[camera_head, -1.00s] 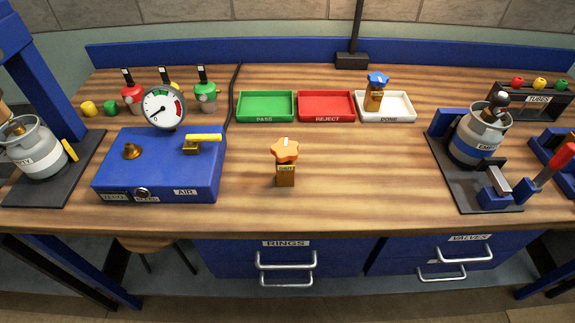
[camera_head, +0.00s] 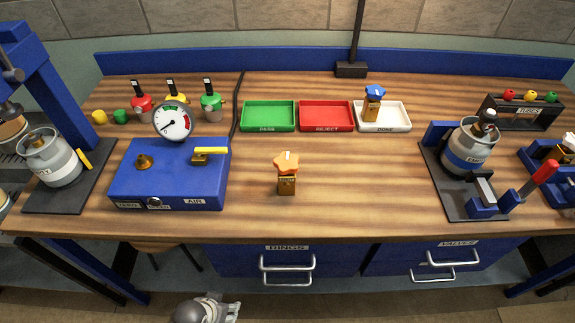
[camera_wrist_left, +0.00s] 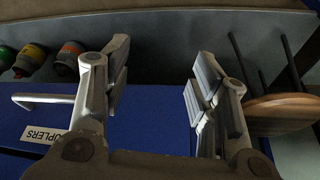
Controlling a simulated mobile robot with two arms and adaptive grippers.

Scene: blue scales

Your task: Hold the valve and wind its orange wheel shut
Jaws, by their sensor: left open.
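The valve (camera_head: 286,184) stands upright on the wooden bench near its front edge, a small brass body with an orange wheel (camera_head: 287,162) on top. It is not seen in the left wrist view. My left gripper (camera_head: 225,305) is at the bottom of the head view, below and in front of the bench edge, apart from the valve. In the left wrist view my left gripper (camera_wrist_left: 155,85) is open, its two fingers wide apart with nothing between them. My right gripper does not show in the head view.
A blue test box (camera_head: 170,180) with a gauge stands left of the valve. Green (camera_head: 268,115), red (camera_head: 326,115) and white (camera_head: 382,116) trays lie behind; the white one holds a blue-wheeled valve (camera_head: 373,102). A clamp stand (camera_head: 465,185) is at right. Bench around the valve is clear.

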